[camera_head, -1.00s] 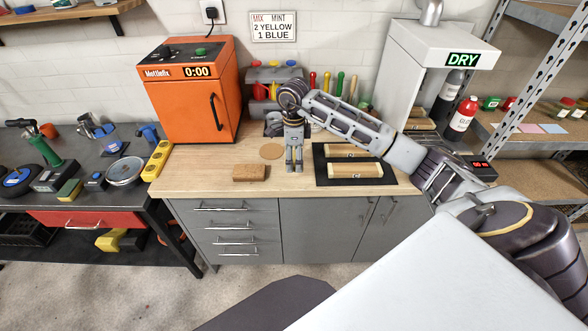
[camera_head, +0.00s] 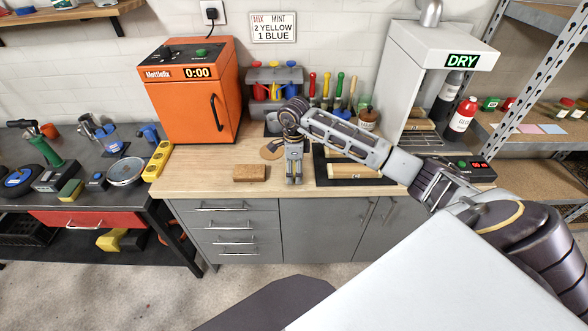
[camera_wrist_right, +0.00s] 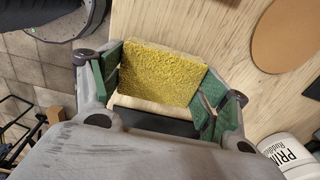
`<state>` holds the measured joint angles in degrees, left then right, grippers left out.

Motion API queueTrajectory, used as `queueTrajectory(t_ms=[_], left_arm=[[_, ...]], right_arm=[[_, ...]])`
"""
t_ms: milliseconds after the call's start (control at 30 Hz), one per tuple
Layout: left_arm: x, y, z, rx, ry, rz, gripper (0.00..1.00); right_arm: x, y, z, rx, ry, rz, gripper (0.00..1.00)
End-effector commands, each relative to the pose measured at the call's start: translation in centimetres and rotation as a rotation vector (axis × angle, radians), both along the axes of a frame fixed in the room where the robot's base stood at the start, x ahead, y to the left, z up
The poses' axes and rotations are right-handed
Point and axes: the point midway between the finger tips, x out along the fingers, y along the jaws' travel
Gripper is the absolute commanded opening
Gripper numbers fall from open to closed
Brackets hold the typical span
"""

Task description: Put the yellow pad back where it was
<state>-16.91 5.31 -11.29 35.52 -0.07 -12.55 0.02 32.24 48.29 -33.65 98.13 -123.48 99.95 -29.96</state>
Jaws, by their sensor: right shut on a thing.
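The yellow pad (camera_wrist_right: 160,72) shows in the right wrist view as a rough block between the two green-lined fingers of my right gripper (camera_wrist_right: 160,88), which is shut on it. In the head view my right gripper (camera_head: 294,178) points down over the front part of the wooden worktop (camera_head: 215,182); the pad cannot be made out there. A brown block (camera_head: 250,173) lies on the worktop to the gripper's left. A cork disc (camera_head: 272,151) lies behind and left of the gripper and also shows in the wrist view (camera_wrist_right: 288,35). My left gripper is not in view.
A black mat (camera_head: 322,178) with wooden pieces lies right of the gripper, partly behind my arm. A yellow level (camera_head: 158,160) lies at the left edge. The worktop's front left is clear.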

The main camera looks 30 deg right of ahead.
Motion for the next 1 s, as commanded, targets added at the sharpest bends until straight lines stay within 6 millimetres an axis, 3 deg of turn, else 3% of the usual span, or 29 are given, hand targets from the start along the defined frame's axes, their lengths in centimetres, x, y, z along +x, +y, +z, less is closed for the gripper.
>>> queueTrajectory(t_ms=[500,533,700,1000], left_arm=[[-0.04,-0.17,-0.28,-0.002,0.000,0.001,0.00],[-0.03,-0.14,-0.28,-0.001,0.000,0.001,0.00],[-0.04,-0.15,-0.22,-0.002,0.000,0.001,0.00],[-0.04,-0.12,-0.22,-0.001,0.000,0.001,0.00]], right_arm=[[0.02,-0.02,-0.57,-0.001,-0.001,0.000,0.49],[0.01,-0.02,-0.58,-0.001,-0.001,0.000,0.76],[0.01,-0.02,-0.52,-0.001,-0.001,0.000,0.97],[0.01,0.00,-0.52,0.000,0.000,0.000,0.97]])
